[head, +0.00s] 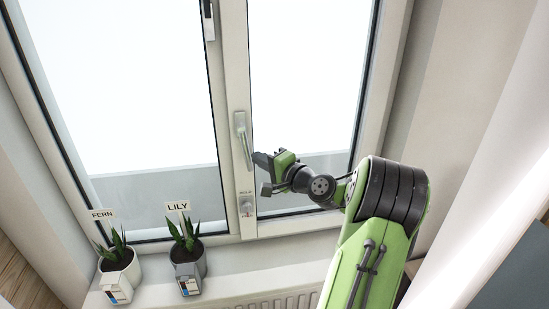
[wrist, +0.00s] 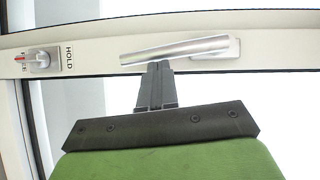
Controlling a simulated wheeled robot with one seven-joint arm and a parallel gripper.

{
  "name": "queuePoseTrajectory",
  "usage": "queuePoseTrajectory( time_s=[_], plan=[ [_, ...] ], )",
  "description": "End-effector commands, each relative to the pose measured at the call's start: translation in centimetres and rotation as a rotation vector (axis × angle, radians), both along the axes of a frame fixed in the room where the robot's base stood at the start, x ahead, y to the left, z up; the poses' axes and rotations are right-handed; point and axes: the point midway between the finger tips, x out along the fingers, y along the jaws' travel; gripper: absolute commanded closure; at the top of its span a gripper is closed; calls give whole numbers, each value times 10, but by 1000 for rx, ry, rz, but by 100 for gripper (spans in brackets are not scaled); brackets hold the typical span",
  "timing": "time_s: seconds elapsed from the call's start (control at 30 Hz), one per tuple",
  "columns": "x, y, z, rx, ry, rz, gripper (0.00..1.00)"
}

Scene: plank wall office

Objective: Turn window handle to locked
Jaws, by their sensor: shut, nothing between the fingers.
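The silver window handle (head: 242,136) is on the middle upright of the window frame. Its lever points down and leans slightly off the upright's line. In the wrist view the lever (wrist: 180,49) runs across, with its mount at the right end. My gripper (head: 257,158) is beside the lever's lower part, to its right in the head view. In the wrist view my gripper (wrist: 157,67) is shut and empty, its fingertips at the lever's near edge. I cannot tell whether they touch it.
A small latch (head: 246,208) sits below the handle; in the wrist view it has a red mark and a HOLD label (wrist: 68,57). Potted plants labelled FERN (head: 118,260) and LILY (head: 187,255) stand on the sill at lower left. A radiator (head: 275,301) lies below.

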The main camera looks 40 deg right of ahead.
Motion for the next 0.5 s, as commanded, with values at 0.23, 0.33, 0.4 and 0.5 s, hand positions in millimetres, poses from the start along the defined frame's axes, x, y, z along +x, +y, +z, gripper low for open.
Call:
queuePoseTrajectory(
  time_s=[0.23,0.33,0.4,0.5],
  plan=[
    [1,1,-1,0,0,0,100],
    [2,3,-3,9,-7,2,100],
    [8,9,-7,44,-30,3,100],
    [13,16,-11,103,-72,2,100]
  ],
)
